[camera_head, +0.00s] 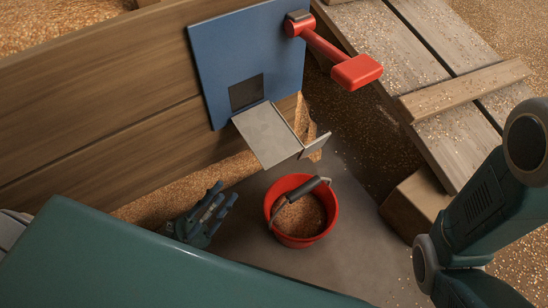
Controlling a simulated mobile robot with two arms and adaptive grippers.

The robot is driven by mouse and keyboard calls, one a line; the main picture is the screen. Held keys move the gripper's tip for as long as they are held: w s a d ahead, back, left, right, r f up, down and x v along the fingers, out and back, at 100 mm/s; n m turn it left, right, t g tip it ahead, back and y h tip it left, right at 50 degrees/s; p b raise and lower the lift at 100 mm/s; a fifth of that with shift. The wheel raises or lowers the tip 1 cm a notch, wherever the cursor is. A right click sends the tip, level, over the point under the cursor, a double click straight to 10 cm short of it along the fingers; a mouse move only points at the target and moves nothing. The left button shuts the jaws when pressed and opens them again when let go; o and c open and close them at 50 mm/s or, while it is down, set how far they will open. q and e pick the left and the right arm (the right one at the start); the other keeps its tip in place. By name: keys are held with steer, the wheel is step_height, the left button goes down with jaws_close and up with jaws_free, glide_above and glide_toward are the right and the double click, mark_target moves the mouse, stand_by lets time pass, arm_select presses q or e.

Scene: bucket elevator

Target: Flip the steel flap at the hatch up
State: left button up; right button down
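A blue hatch panel (222,62) with a dark square opening (246,92) is fixed to the wooden wall. A flat steel chute (265,135) slopes down and out from below the opening. A small steel flap (315,146) stands tilted at the chute's outer lower end. My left gripper (224,194) is low, left of the bucket and below the chute, apart from the flap. Its fingertips look spread, with nothing between them. My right arm (480,215) comes in at the right; its gripper is out of view.
A red bucket (280,229) with grain inside and a dark-gripped handle stands on the grey floor below the chute. A red lever (335,57) juts from the panel's upper right. Wooden boards (440,130) with scattered grain and a wooden block (414,204) lie at right.

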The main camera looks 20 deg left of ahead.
arm_select(q)
steer(key=b, duration=0.4)
glide_toward(280, 154)
steer(key=w+r, duration=0.1)
steer(key=shift+n, duration=0.3)
steer(key=x, duration=0.4)
steer(key=b+x, duration=0.1)
steer(key=shift+w+d, duration=0.3)
steer(key=shift+d, duration=0.2)
steer(key=shift+w+d+r, duration=0.2)
steer(key=shift+w+r, duration=0.05)
steer(key=shift+r, duration=0.15)
jaws_close()
